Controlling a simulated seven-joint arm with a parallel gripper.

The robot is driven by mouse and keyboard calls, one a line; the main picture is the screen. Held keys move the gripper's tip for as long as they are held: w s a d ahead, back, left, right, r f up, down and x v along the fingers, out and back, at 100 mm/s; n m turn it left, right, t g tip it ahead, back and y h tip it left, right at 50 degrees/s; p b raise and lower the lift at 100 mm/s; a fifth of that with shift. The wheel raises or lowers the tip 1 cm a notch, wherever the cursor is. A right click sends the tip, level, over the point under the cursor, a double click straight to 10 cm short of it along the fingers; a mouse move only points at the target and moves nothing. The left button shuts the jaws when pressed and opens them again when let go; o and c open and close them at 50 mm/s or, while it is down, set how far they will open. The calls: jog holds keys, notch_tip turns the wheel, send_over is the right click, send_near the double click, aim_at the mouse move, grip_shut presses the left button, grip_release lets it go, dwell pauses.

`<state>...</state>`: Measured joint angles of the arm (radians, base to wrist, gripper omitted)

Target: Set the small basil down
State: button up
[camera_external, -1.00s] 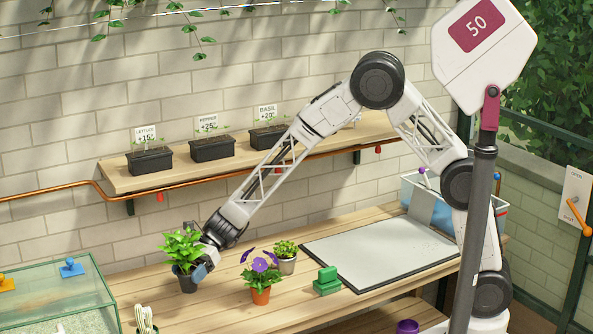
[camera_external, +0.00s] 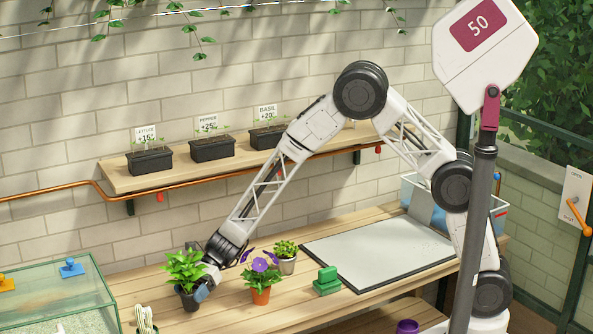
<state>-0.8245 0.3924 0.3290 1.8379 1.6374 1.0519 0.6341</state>
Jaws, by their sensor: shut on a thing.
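The small basil, a leafy green plant (camera_external: 184,268) in a dark pot (camera_external: 187,300), is upright at the left part of the wooden bench (camera_external: 230,317). My gripper (camera_external: 202,285) is shut on its pot from the right side. One fingertip shows against the pot; the other is hidden behind the pot and leaves. The pot is at or just above the bench top; I cannot tell whether its base touches.
A purple-flowered plant in an orange pot (camera_external: 261,296), a small plant in a grey pot (camera_external: 287,265) and green blocks (camera_external: 327,282) stand to the right. A glass tank (camera_external: 60,300) and a cactus (camera_external: 145,318) are left. A pale mat (camera_external: 380,250) lies clear.

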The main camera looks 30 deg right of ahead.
aim_at(188, 305)
jog(key=shift+f, duration=1.6)
jog(key=shift+f, duration=0.1)
jog(key=o, duration=1)
jog(key=shift+d+r, duration=0.15)
jog(key=shift+r, duration=0.05)
jog(key=v, duration=1.1)
jog(key=shift+w+d, duration=0.25)
jog(key=shift+d, duration=0.05)
